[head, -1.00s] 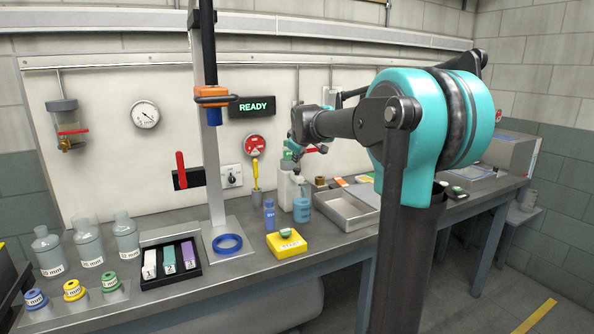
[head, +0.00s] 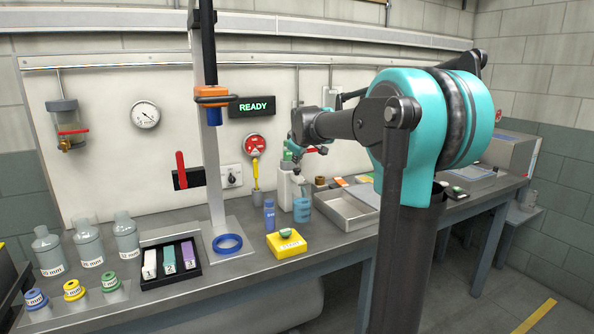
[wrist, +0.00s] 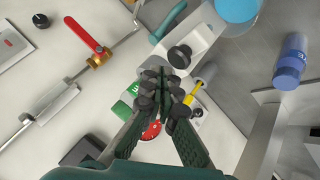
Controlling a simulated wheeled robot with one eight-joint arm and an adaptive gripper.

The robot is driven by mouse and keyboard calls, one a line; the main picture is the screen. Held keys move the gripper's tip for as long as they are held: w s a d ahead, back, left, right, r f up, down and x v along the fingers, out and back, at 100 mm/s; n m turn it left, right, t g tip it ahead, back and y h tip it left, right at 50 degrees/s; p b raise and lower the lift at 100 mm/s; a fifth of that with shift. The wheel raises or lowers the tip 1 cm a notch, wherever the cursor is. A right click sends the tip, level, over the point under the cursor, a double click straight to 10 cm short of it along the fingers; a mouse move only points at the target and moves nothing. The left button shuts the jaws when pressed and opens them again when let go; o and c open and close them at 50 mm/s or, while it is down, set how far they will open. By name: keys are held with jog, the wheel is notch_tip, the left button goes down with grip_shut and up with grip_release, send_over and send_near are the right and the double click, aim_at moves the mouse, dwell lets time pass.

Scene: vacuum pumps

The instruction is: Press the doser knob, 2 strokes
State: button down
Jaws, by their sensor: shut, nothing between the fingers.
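The doser is a white bottle-like body (head: 285,188) at the back of the bench in the head view. In the wrist view its pale body (wrist: 205,28) carries a round dark knob (wrist: 180,56). My gripper (wrist: 162,82) is shut and empty, with its fingertips beside the knob in the picture. I cannot tell whether they touch it. In the head view my gripper (head: 316,150) is above the doser area, small and partly hidden by my wrist.
A blue beaker (head: 302,210) and a blue bottle (head: 269,215) stand close to the doser. A yellow-handled tool (wrist: 191,97) is near the fingers. A red-handled valve (wrist: 82,34) is on the panel. A grey tray (head: 345,222) lies to the right.

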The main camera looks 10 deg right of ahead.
aim_at(297, 169)
jog(key=shift+f, duration=0.15)
dwell(0.4)
jog(key=shift+f, duration=0.25)
jog(key=shift+f, duration=0.7)
dwell(1.0)
dwell(0.3)
jog(key=shift+r, duration=1.1)
jog(key=shift+r, duration=2.5)
